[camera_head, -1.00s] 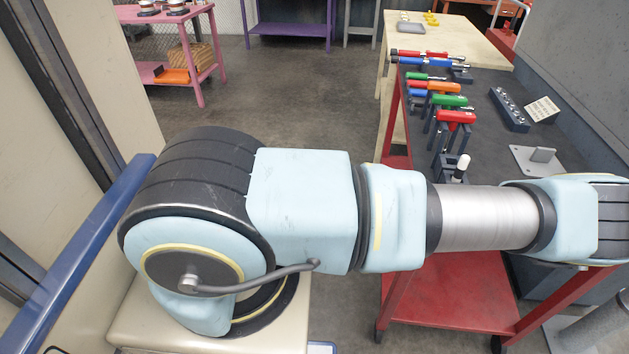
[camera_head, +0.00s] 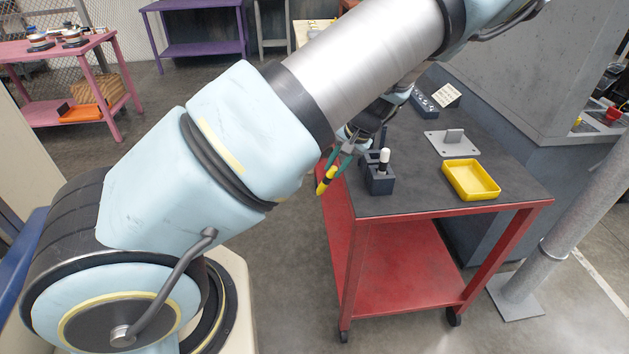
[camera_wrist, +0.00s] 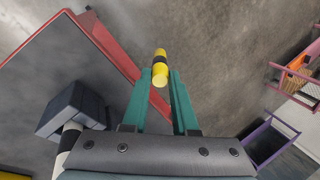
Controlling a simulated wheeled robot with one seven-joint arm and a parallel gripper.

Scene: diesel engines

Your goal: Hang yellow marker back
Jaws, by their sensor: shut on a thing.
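The yellow marker (camera_head: 326,182) has a dark band and hangs tilted from the green fingers of my gripper (camera_head: 333,168). In the wrist view the marker (camera_wrist: 160,67) sits between the two fingertips (camera_wrist: 160,78), just outside the cart's red edge, with floor behind it. My gripper is shut on the marker. A dark block holder (camera_head: 379,184) stands near the cart's left front edge, to the right of my gripper. A white-topped marker (camera_head: 383,158) stands upright in it. The holder (camera_wrist: 76,108) also shows at the left of the wrist view.
The red cart (camera_head: 450,209) has a dark top. On it are a yellow tray (camera_head: 488,192), a grey plate with an upright tab (camera_head: 453,148) and a block with several holes (camera_head: 425,103). The cart's front middle is clear. A grey post (camera_head: 566,220) stands at right.

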